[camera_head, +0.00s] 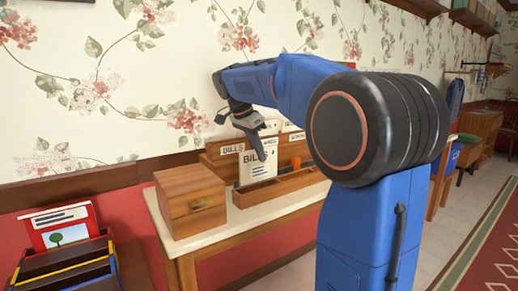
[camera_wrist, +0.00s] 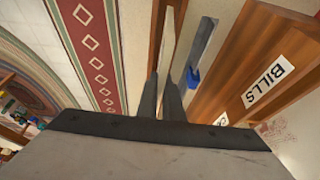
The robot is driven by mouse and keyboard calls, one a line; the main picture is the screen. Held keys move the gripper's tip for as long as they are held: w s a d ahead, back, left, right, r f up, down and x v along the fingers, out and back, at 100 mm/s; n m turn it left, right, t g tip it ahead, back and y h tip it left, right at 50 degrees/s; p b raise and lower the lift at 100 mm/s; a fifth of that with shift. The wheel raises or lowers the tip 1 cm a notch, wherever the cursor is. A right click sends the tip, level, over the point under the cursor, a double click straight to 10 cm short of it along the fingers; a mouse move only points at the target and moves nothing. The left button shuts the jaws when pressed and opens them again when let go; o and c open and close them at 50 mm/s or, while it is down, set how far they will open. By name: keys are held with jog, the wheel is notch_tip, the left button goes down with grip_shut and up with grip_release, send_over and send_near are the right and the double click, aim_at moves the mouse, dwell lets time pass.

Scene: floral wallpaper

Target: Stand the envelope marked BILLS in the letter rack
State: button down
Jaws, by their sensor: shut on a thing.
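My gripper (camera_head: 260,155) points down at the wooden letter rack (camera_head: 290,186) and is shut on a pale envelope (camera_head: 261,170). The envelope is upright, in front of the rack's back board. In the wrist view my gripper (camera_wrist: 170,85) has its fingers close together around a thin pale edge (camera_wrist: 172,45), which looks like the envelope seen edge-on. The rack's BILLS label (camera_head: 233,149) is just left of the envelope; it also shows in the wrist view (camera_wrist: 270,80).
A wooden drawer box (camera_head: 188,203) stands left of the rack on the pale tabletop (camera_head: 240,219). A blue-handled thing (camera_wrist: 194,75) lies close beside my fingers in the wrist view. Other white papers (camera_head: 271,128) show behind my gripper. A red-framed picture card (camera_head: 62,226) stands far left.

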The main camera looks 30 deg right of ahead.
aim_at(259, 165)
jog(key=shift+f, duration=0.45)
jog(key=shift+f, duration=0.25)
jog(key=shift+f, duration=1.6)
jog(key=c, duration=1.8)
grip_release()
jog(key=shift+c, duration=0.2)
jog(key=v, duration=1.7)
jog(key=shift+a, duration=0.15)
